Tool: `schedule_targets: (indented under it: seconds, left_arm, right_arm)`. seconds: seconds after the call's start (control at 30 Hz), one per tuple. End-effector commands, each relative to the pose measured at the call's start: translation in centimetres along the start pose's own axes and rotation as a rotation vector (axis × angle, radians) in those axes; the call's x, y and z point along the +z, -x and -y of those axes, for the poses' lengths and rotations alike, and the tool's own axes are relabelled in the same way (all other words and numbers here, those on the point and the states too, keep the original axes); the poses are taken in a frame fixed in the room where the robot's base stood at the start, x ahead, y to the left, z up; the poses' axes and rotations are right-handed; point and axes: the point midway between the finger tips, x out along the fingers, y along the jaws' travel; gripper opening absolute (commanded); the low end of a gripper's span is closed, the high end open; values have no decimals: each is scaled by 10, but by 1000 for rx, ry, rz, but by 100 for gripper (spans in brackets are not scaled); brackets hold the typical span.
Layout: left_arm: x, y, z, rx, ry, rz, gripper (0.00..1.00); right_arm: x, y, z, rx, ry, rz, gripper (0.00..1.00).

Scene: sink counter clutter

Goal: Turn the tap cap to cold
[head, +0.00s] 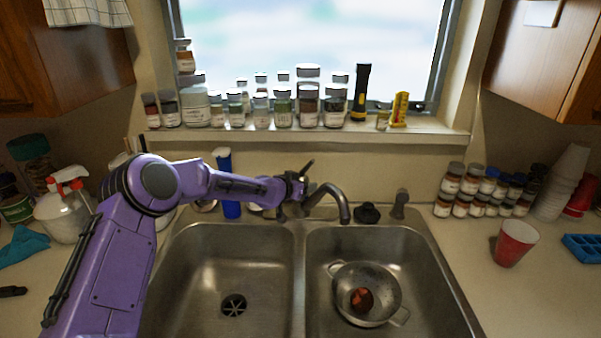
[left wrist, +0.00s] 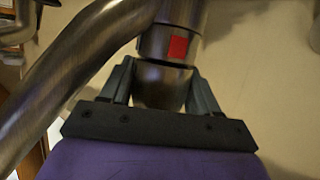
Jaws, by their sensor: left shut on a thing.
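The metal tap (head: 338,198) stands behind the double sink, its curved spout reaching over the right basin. My left gripper (head: 296,188) is at the tap's body, just left of the spout, and mostly hides the cap in the head view. In the left wrist view, the tap cap (left wrist: 165,82) is a rounded metal piece between the two fingers of my left gripper (left wrist: 162,85), which is shut on it. Above the cap is a metal band with a red square mark (left wrist: 178,47). The spout (left wrist: 75,70) runs diagonally past the left finger. My right gripper is not in view.
A colander (head: 385,285) with a reddish item sits in the right basin; the left basin (head: 215,265) is empty. A blue bottle (head: 229,190) stands near my left forearm. Several jars line the window sill (head: 300,135). A red cup (head: 514,243) stands on the right counter.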

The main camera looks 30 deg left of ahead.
Motion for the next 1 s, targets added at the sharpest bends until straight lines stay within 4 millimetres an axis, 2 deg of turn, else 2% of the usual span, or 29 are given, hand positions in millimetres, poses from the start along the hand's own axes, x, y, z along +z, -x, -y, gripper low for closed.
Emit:
schedule_targets:
  seconds: [0.07,0.3,0.63,0.67,1.0]
  left_arm:
    - [3,1,-5,-31,3,16,31]
    - [3,3,3,-125,40,2,31]
    - [1,4,7,-136,46,-5,31]
    - [1,4,7,-136,46,-5,67]
    - [-1,4,7,-136,45,-7,67]
  right_arm:
    - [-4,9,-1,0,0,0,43]
    - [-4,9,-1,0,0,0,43]
    - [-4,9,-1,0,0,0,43]
    - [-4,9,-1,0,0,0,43]
    - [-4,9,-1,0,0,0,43]
